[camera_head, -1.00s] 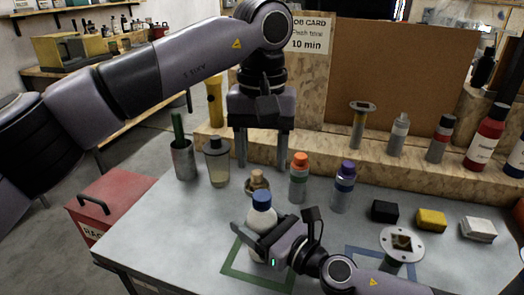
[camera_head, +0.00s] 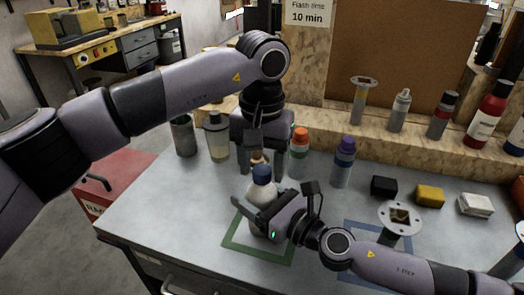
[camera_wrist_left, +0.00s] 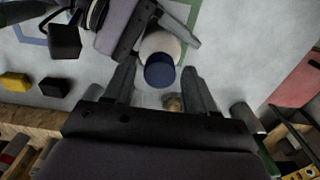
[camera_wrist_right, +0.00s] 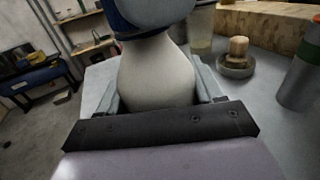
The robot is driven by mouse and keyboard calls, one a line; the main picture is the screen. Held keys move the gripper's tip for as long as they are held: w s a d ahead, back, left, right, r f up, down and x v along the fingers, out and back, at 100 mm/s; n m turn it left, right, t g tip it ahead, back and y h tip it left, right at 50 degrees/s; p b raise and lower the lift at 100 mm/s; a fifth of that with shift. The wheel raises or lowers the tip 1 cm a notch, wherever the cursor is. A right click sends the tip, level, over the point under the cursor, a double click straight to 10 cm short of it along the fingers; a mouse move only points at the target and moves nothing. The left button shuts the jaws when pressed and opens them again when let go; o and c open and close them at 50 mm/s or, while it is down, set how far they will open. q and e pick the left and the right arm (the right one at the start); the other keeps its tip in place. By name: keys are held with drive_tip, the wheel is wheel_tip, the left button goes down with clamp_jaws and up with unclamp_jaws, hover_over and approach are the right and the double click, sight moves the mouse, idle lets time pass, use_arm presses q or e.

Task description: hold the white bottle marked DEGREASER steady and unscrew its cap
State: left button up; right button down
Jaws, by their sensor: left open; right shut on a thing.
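The white bottle (camera_head: 262,192) with a blue cap (camera_head: 262,172) stands upright inside the green square outline on the table. No marking on it can be read. My right gripper (camera_head: 264,217) is shut around the bottle's body below the cap; the right wrist view shows the white body (camera_wrist_right: 157,80) between its fingers. My left gripper (camera_head: 260,166) points down, open, above and slightly behind the cap. In the left wrist view the blue cap (camera_wrist_left: 160,72) shows between the fingertips, with space on both sides; whether the fingers are level with it I cannot tell.
A small tan-topped object (camera_wrist_right: 237,52) stands close behind the bottle. An orange-capped bottle (camera_head: 299,150) and a purple-capped bottle (camera_head: 343,162) stand to the right, and a clear bottle (camera_head: 217,140) to the left. Black, yellow and white blocks lie farther right.

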use_arm(q)
clamp_jaws()
